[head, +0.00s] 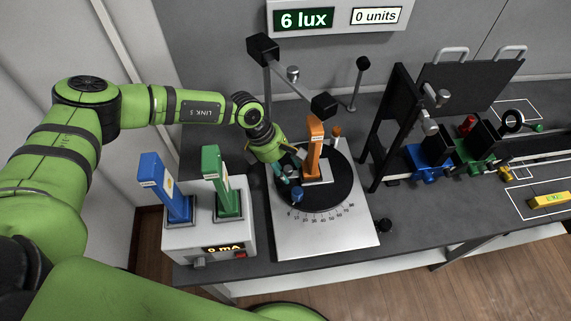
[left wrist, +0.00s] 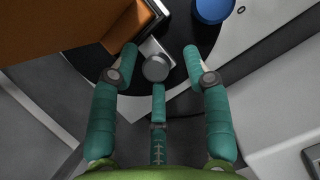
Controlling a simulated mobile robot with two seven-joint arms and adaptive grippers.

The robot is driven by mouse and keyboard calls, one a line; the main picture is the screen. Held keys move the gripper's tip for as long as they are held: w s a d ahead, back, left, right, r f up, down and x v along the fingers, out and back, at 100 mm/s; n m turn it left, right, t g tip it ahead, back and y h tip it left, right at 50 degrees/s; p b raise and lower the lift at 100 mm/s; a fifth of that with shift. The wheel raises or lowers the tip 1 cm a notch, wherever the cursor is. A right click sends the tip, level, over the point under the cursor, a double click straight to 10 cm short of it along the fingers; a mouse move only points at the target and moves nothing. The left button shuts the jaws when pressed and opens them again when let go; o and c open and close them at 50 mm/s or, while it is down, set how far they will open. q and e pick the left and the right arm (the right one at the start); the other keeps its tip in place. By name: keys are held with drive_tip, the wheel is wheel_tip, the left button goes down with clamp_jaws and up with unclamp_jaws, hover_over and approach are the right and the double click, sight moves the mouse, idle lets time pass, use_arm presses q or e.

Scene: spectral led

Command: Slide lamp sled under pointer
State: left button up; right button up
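The lamp sled, an orange upright block (head: 314,148) on a pale base, stands on the black turntable (head: 335,192). My left gripper (head: 287,166) is low over the turntable, just left of the sled. In the left wrist view its teal fingers (left wrist: 160,60) are spread, with a round grey knob (left wrist: 155,68) between them. That knob appears joined to the sled's metal base. The sled's orange side (left wrist: 85,22) fills the upper left there. A small post with an orange-brown top (head: 337,131) stands behind the sled. I cannot tell which part is the pointer. My right gripper is not in view.
A blue knob (head: 297,194) sits at the turntable's front left. Blue (head: 166,190) and green (head: 222,183) lamp blocks stand on the power supply. A black-ended bar (head: 293,74) hangs above the turntable. A black frame (head: 389,130) stands to the right.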

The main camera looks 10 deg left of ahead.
use_arm(q)
drive_tip(key=shift+w+r, duration=0.1)
drive_tip(key=shift+r, duration=0.05)
drive_tip(key=shift+a+r, duration=0.2)
drive_tip(key=shift+r, duration=0.15)
drive_tip(key=v, duration=1.1)
